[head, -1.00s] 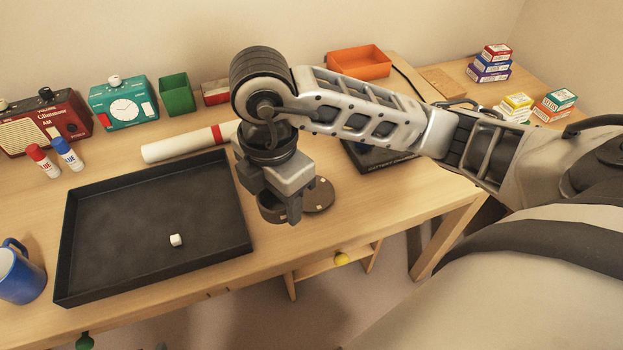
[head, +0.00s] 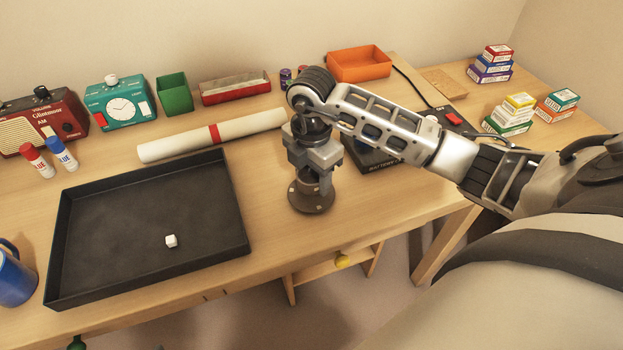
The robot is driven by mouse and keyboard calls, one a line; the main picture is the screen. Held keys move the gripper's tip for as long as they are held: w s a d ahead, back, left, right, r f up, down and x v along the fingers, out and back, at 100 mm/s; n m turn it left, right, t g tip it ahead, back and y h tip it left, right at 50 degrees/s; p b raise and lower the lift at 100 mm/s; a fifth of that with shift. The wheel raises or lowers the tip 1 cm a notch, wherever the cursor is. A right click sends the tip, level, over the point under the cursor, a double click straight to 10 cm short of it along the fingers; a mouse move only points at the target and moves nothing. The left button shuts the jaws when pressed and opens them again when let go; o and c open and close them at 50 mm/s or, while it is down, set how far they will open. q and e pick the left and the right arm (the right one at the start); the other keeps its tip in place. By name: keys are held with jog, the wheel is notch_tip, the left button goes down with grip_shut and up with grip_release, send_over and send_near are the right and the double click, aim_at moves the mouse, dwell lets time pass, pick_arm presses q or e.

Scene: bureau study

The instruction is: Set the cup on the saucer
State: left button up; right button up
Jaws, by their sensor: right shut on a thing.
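The dark brown saucer (head: 298,204) lies on the desk, right of the black tray. My right gripper (head: 314,176) points down above the saucer and is shut on the small dark cup (head: 311,188). The cup looks upright and over the middle of the saucer. The gripper hides much of the cup, and I cannot tell whether its base touches the saucer. My left gripper does not show.
A blue mug (head: 14,278) stands at the left edge. A rolled paper (head: 180,145) lies behind the tray. A dark device (head: 372,160) sits right of my gripper. The desk's front edge is close to the saucer.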

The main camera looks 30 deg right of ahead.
jog(key=shift+f, duration=0.65)
jog(key=shift+a+f, duration=0.1)
jog(key=shift+f, duration=0.35)
jog(key=o, duration=1)
jog(key=shift+r, duration=0.1)
jog(key=shift+r, duration=0.3)
notch_tip(320, 180, up, 12)
jog(key=shift+f, duration=0.2)
